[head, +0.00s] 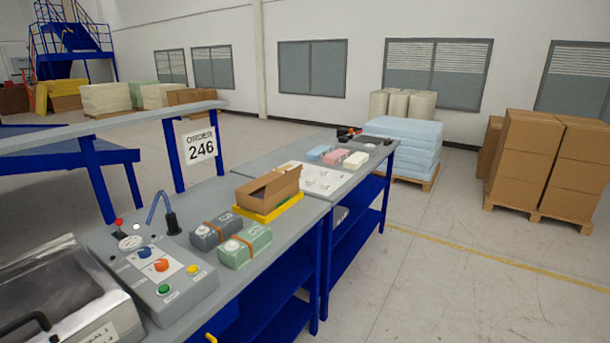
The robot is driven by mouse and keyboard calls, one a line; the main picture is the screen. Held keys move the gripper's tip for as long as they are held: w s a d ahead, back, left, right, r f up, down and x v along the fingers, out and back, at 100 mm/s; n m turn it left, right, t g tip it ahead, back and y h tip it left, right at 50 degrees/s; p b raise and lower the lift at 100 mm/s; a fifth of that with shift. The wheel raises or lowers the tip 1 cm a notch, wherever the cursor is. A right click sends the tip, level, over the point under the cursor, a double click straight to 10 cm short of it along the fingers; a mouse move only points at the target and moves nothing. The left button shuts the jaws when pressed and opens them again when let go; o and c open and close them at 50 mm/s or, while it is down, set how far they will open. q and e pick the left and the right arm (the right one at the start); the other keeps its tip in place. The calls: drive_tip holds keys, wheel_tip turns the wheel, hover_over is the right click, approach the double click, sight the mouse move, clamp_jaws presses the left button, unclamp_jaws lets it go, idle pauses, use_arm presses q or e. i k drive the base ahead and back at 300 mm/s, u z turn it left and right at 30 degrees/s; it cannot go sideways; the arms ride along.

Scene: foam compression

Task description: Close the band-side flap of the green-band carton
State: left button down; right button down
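A brown open carton (269,191) stands on a yellow base (268,212) on the grey workbench. Its top is open and the dark inside shows. A raised cardboard panel stands along its far right side. A green block (245,246) with an orange strap lies in front of the carton, beside a dark grey strapped block (215,231). Neither of my grippers shows in the head view.
A control box (160,270) with coloured buttons and a clear-lidded machine (66,300) fill the bench's near left. A bent blue stalk stands behind them. A white sheet (316,179) and small coloured blocks (337,157) lie farther along.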

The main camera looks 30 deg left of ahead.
sight(273, 186)
drive_tip(key=u, duration=0.3)
drive_tip(key=i, duration=0.75)
drive_tip(key=u, duration=0.55)
